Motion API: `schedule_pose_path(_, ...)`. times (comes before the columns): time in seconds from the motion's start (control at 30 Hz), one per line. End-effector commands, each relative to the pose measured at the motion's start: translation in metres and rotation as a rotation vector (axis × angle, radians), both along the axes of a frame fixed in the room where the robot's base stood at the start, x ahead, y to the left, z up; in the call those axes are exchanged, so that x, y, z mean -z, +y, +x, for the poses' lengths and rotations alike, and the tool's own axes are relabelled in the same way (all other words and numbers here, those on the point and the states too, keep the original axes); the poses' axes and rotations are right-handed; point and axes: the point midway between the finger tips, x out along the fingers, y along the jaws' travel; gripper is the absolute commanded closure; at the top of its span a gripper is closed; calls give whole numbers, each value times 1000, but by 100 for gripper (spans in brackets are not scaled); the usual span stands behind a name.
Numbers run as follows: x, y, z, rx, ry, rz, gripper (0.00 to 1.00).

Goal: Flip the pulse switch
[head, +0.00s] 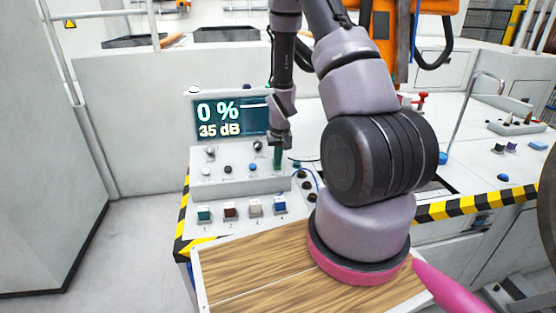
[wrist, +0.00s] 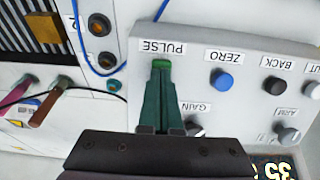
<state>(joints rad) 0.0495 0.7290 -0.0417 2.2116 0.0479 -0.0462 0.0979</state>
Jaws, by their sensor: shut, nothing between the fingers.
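The pulse switch (wrist: 160,63) shows as a bright green piece just below the PULSE label on the grey control panel (wrist: 225,55) in the wrist view. My gripper (wrist: 160,78) is shut and empty, its dark green fingers together. The fingertips overlap the near side of the switch in that view; I cannot tell whether they touch it. In the head view my gripper (head: 278,160) points down at the right part of the panel (head: 225,184), and the switch is hidden behind it.
The panel also carries a blue ZERO button (wrist: 221,79), a black BACK button (wrist: 276,84) and GAIN and ARM knobs. A display (head: 228,117) reads 0 % and 35 dB. Several numbered switches stand in front, and a blue cable (wrist: 84,50) runs beside the panel.

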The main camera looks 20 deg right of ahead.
Motion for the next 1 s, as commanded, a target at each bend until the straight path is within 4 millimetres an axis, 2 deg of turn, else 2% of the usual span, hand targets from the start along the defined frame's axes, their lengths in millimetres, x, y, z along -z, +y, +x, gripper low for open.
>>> schedule_pose_path(0.23, 9, 0, -3, -1, -74, -16, 100)
schedule_pose_path(0.57, 8, -1, 2, 0, -78, -16, 100)
schedule_pose_path(1.0, 0, -4, 16, 0, -83, -18, 100)
